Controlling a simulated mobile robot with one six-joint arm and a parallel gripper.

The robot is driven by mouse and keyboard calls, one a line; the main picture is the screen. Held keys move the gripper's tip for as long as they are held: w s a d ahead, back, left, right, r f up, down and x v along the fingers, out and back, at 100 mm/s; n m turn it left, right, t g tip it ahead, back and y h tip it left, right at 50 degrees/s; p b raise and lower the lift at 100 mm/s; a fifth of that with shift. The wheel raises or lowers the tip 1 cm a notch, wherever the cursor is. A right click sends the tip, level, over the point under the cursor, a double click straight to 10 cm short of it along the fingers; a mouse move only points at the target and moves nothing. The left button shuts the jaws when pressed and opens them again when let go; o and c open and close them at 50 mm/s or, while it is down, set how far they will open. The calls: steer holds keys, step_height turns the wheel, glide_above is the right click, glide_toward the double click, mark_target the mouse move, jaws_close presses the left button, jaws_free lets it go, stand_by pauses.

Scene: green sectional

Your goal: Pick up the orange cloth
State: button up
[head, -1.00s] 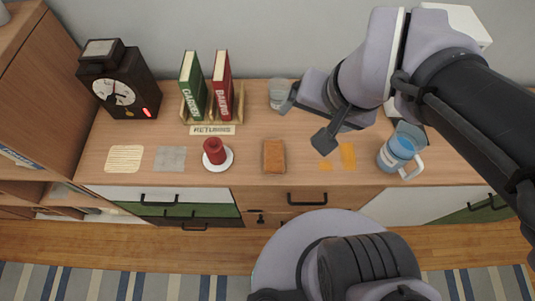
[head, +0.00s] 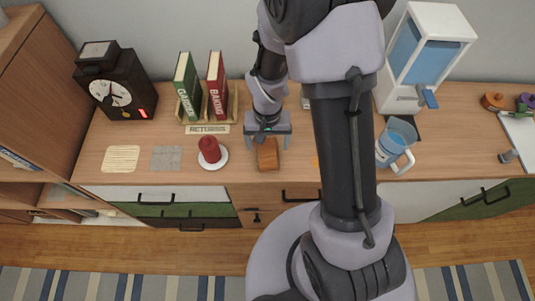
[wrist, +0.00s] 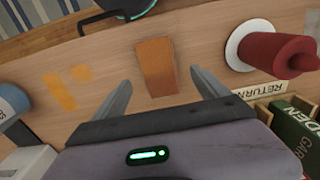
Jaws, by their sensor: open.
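The orange cloth (head: 267,157) looks like a small folded rectangle lying flat on the wooden counter, right of a red candle-like object on a white plate. In the wrist view the cloth (wrist: 156,66) lies ahead of my gripper, between the lines of the two fingers. My gripper (head: 268,141) is open and empty, at the cloth's back end. In the wrist view the open fingers of my gripper (wrist: 160,79) stand on either side of the cloth's near part, apart from it. The height of the fingers above the counter is hard to tell.
The red object (head: 209,149) stands close on the left. Behind are a book holder with two books (head: 203,88) and a label reading RETURNS (head: 208,129). A blue-filled jug (head: 392,147) and a dispenser (head: 425,55) stand right. Flat orange patches (wrist: 60,92) lie beside the cloth.

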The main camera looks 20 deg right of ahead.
mark_target(268, 152)
step_height(268, 152, down, 5)
steer(key=shift+s+f+b, duration=0.1)
steer(key=shift+f+b, duration=0.05)
steer(key=shift+b, duration=1.1)
steer(key=shift+c, duration=0.5)
